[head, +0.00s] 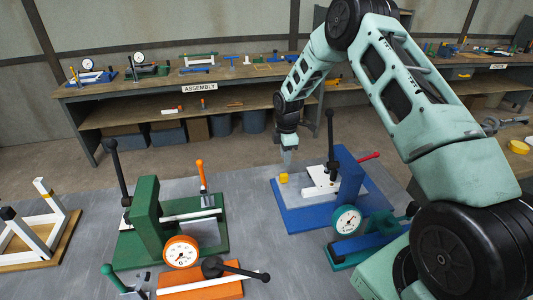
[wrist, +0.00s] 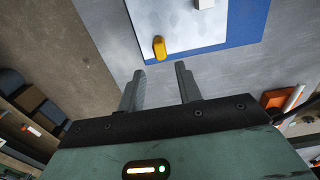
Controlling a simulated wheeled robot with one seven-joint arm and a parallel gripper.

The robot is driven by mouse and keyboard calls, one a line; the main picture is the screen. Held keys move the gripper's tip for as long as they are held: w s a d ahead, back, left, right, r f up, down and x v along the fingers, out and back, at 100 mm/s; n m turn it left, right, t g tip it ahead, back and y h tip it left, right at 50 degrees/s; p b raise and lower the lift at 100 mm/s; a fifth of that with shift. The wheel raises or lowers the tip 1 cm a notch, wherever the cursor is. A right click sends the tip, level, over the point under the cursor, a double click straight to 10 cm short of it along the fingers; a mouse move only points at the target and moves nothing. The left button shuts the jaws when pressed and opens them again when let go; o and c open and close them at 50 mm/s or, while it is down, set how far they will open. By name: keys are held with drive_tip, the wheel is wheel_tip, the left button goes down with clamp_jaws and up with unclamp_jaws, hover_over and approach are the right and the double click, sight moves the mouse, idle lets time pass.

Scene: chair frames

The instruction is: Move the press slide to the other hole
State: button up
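A blue press (head: 350,180) stands on the grey table, right of centre, with an upright black lever and a red handle at its back. A white block (head: 318,184) sits on its pale plate; I cannot tell if this is the slide. A small yellow piece (head: 283,178) is at the plate's left edge, and it also shows in the wrist view (wrist: 159,47). My gripper (head: 289,160) is above and close to the yellow piece. In the wrist view my gripper (wrist: 160,72) is open and empty, with the yellow piece beyond its fingertips. No holes can be made out.
A green press (head: 147,222) with a white bar and orange handle stands left. An orange fixture (head: 205,288) and round dial gauges (head: 181,252) are near the front. A white frame on a wooden base (head: 45,235) is far left. Grey table is clear between the presses.

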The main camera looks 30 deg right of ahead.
sight(284, 174)
wheel_tip(284, 174, down, 8)
drive_tip(key=b, duration=0.5)
drive_tip(key=shift+f, duration=0.15)
drive_tip(key=shift+w+r, duration=0.1)
drive_tip(key=shift+r, duration=0.1)
clamp_jaws()
